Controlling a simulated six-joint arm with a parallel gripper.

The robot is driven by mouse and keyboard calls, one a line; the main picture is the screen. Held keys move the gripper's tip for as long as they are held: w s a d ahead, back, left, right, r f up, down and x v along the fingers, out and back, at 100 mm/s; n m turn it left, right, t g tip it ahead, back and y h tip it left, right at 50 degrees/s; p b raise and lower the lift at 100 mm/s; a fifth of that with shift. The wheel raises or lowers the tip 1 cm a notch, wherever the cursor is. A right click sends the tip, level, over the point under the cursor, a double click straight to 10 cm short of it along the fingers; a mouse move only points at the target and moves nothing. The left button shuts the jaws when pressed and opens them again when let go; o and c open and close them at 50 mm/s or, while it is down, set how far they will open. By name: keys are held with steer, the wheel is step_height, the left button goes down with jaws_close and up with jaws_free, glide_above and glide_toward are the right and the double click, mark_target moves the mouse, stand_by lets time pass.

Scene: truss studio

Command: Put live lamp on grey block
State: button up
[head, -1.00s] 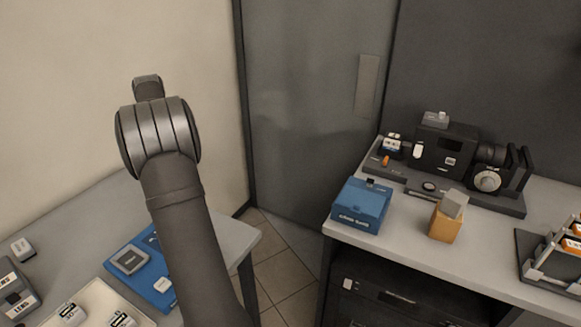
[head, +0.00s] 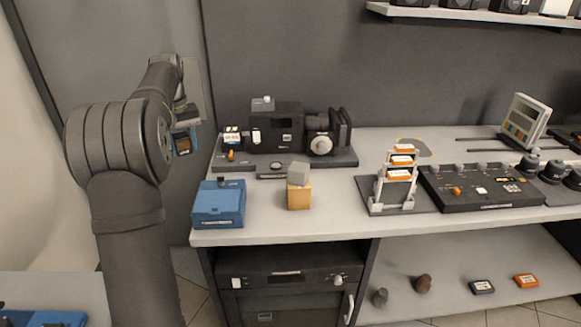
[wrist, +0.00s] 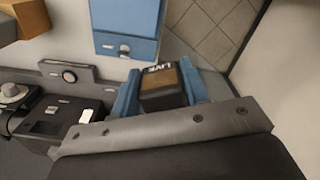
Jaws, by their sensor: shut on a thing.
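My gripper (wrist: 159,84) is shut on the live lamp (wrist: 162,92), a small dark box lettered LIVE, held between two blue fingers in the wrist view. In the head view the lamp (head: 183,146) hangs below my gripper (head: 185,134), left of the bench equipment. The grey block (head: 299,172) sits slightly turned on top of an orange-tan block (head: 299,195) on the bench. Part of the grey block (wrist: 29,14) also shows at the top left of the wrist view. Nothing is seen on top of it.
A blue box (head: 219,205) stands left of the blocks. A dark machine (head: 278,130) stands behind them. A rack with orange-labelled pieces (head: 398,178) and a control panel (head: 480,187) are to the right. Bare bench lies between the blocks and the rack.

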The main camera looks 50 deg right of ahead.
steer(key=s+d+r+m, duration=0.1)
steer(key=s+d+m, duration=0.1)
steer(key=s+d, duration=0.75)
steer(key=s+d+r+m, duration=0.15)
steer(key=s+d, duration=0.45)
steer(key=s, duration=0.7)
steer(key=s+d+r+m, duration=0.2)
steer(key=s+d, duration=0.5)
steer(key=s, duration=0.4)
glide_above(299, 170)
steer(key=shift+n, duration=0.25)
step_height(299, 170, down, 7)
steer(key=shift+d, duration=0.1)
steer(key=shift+f, duration=2.05)
steer(key=shift+f, duration=0.1)
steer(key=o, duration=1)
